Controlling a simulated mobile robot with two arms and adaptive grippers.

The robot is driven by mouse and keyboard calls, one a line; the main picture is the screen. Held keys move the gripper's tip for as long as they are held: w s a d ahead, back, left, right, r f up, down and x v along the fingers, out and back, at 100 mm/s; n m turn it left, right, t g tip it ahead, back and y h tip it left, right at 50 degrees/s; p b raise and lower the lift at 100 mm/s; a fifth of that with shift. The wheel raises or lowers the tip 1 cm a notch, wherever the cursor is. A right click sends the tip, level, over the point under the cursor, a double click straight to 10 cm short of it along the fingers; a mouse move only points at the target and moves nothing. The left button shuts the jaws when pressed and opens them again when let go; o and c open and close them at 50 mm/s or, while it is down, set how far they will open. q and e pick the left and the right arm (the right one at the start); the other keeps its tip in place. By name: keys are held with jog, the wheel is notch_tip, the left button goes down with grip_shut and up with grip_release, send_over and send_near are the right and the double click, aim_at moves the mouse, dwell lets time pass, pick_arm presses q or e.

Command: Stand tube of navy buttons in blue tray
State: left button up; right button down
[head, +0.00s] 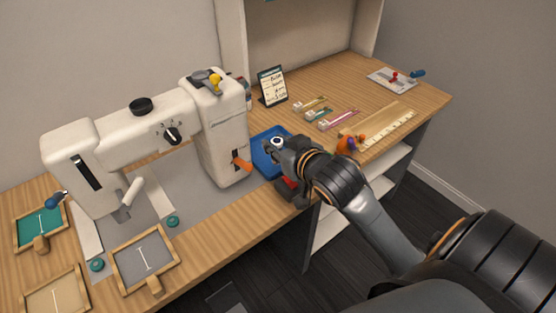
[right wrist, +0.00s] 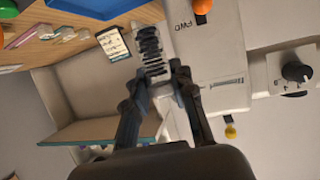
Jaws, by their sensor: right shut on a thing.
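The blue tray (head: 262,167) lies on the bench beside the sewing machine's right-hand column. It also shows at the top edge of the right wrist view (right wrist: 98,8). My right gripper (head: 279,152) is over the tray and shut on the tube of navy buttons. In the right wrist view the tube (right wrist: 150,48) shows as a stack of dark discs between the fingertips (right wrist: 160,72). In the head view only its pale, ring-like end (head: 278,142) shows, facing up. I cannot tell whether its lower end touches the tray. My left gripper is not in view.
The cream sewing machine (head: 223,140), with an orange lever (head: 241,164), stands close left of the tray. A small sign (head: 272,86) stands behind. Several narrow packets, a ruler (head: 388,130) and an orange item (head: 346,144) lie to the right. Framed fabrics lie at front left.

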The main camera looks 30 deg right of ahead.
jog(key=w+d+f, duration=0.2)
jog(key=d+f, duration=0.1)
jog(key=w+d+f, duration=0.3)
jog(key=d, duration=0.1)
jog(key=w+d+f, duration=0.2)
jog(key=d+f, duration=0.1)
jog(key=d, duration=0.1)
jog(key=shift+w, duration=0.35)
jog(key=shift+w+d+f+b, duration=0.15)
jog(key=shift+d+f+b, duration=0.15)
jog(key=shift+f, duration=0.1)
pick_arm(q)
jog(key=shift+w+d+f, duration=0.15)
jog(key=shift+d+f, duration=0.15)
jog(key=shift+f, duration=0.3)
pick_arm(e)
jog(key=shift+f, duration=1.6)
jog(key=shift+f, duration=0.15)
jog(key=c, duration=1.1)
grip_release()
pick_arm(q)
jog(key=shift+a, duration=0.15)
